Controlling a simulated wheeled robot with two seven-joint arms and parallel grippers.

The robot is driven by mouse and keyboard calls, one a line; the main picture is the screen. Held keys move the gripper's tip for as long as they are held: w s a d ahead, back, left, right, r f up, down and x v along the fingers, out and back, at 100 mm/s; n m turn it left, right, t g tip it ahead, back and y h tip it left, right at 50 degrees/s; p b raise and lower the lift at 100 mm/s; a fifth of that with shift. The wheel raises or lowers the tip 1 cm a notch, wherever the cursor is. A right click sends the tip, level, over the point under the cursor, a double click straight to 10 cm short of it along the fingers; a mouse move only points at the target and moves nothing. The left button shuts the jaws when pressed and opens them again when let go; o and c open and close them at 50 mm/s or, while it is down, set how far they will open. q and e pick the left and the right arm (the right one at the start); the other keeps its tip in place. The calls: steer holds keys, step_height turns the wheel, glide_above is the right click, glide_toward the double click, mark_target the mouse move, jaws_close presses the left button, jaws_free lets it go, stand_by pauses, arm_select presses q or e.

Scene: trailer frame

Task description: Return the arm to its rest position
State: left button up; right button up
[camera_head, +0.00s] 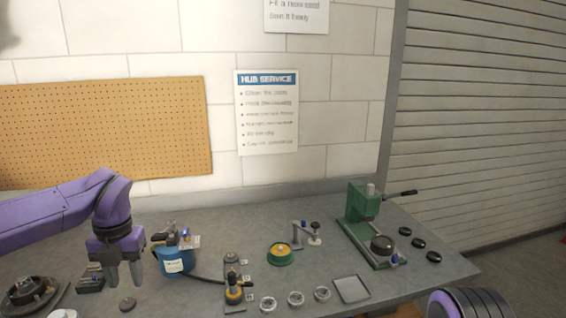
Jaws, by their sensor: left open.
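My left arm comes in from the left, purple with a dark grey gripper. My left gripper (124,284) points down over the left part of the grey workbench (210,220). Its fingers are apart, and I see nothing between them. A small dark round piece (127,304) lies on the bench just below the fingertips. A purple and dark ribbed part (468,303) shows at the bottom right edge; I cannot tell whether it is my right arm. My right gripper is not in view.
A blue container (175,261) stands right of the left gripper. A green press (362,220) stands at the bench's right end, with black discs (418,243) beside it. A green and yellow round part (281,253), several rings (295,298) and a square plate (351,289) lie mid-bench. A pegboard (110,135) hangs behind.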

arm_select(q)
steer(key=s+f+m+t+y, duration=0.2)
steer(key=s+f+m+y, duration=0.2)
steer(key=f+m, duration=0.75)
steer(key=s+f+m+t+y, duration=0.2)
steer(key=s+f+m+y, duration=0.3)
steer(key=f, duration=1.2)
steer(key=s+d+f+m+h+b, duration=0.1)
steer(key=s+f+m+h, duration=0.2)
steer(key=s+f+m, duration=0.3)
steer(key=s+d+f+m+h+b, duration=0.1)
steer(key=s+f+m, duration=0.6)
steer(key=s, duration=0.7)
steer(key=shift+d+m+g+h+b, duration=0.35)
steer(key=shift+m+h+b, duration=0.45)
steer(key=shift+m+h, duration=0.35)
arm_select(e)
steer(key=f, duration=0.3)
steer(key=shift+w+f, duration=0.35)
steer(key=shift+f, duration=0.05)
arm_select(q)
steer(key=shift+s, duration=0.2)
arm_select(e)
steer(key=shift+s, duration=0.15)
arm_select(q)
steer(key=shift+w, duration=0.1)
